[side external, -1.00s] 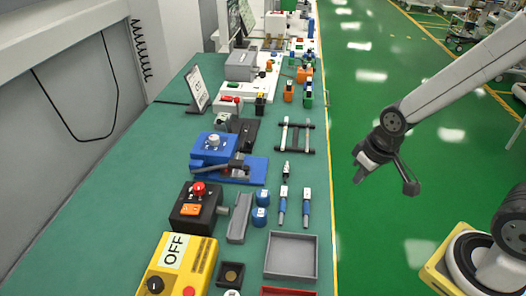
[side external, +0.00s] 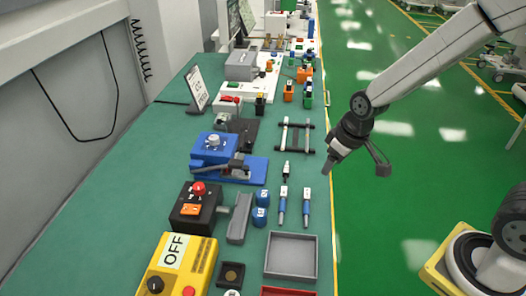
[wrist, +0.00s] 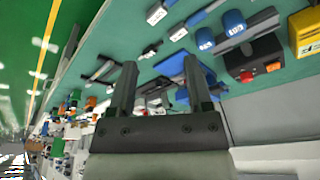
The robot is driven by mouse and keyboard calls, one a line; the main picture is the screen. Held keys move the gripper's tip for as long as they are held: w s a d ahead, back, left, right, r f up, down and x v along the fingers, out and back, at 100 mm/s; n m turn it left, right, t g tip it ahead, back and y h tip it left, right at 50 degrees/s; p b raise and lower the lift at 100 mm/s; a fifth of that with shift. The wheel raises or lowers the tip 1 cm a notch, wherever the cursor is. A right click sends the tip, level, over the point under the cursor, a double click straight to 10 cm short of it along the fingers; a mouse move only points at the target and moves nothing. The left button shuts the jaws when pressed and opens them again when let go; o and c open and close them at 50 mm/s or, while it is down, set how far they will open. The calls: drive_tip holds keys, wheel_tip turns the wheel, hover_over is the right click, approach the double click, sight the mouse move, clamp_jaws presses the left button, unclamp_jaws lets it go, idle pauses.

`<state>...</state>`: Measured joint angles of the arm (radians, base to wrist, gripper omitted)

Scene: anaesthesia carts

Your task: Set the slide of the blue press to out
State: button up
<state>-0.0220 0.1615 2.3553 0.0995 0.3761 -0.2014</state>
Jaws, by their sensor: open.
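The blue press (side external: 214,149) stands on the green bench, left of centre in the side view. It has a blue body with a pale knob on top and a blue base reaching right, with a dark grey part (side external: 238,166) on it. I cannot tell the slide's position. In the wrist view the blue press (wrist: 203,72) shows beyond and partly behind my right finger. My gripper (side external: 328,170) is at the bench's right edge in the side view, apart from the press. Its two fingers (wrist: 158,80) are spread and nothing is between them.
A black box with a red button (side external: 194,212), a yellow OFF box (side external: 180,268) and a grey tray (side external: 291,255) are nearer. Green floor lies right of the bench.

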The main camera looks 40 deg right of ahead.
drive_tip(key=w+a+f+n+y, duration=0.1)
drive_tip(key=w+a+f+n, duration=0.15)
drive_tip(key=w, duration=0.75)
drive_tip(key=n+y, duration=0.1)
drive_tip(key=n, duration=0.2)
approach(246, 167)
drive_tip(key=shift+s+f+t, duration=0.2)
drive_tip(key=shift+f+t, duration=0.2)
drive_tip(key=shift+x, duration=3.85)
drive_tip(key=shift+s, duration=0.1)
clamp_jaws()
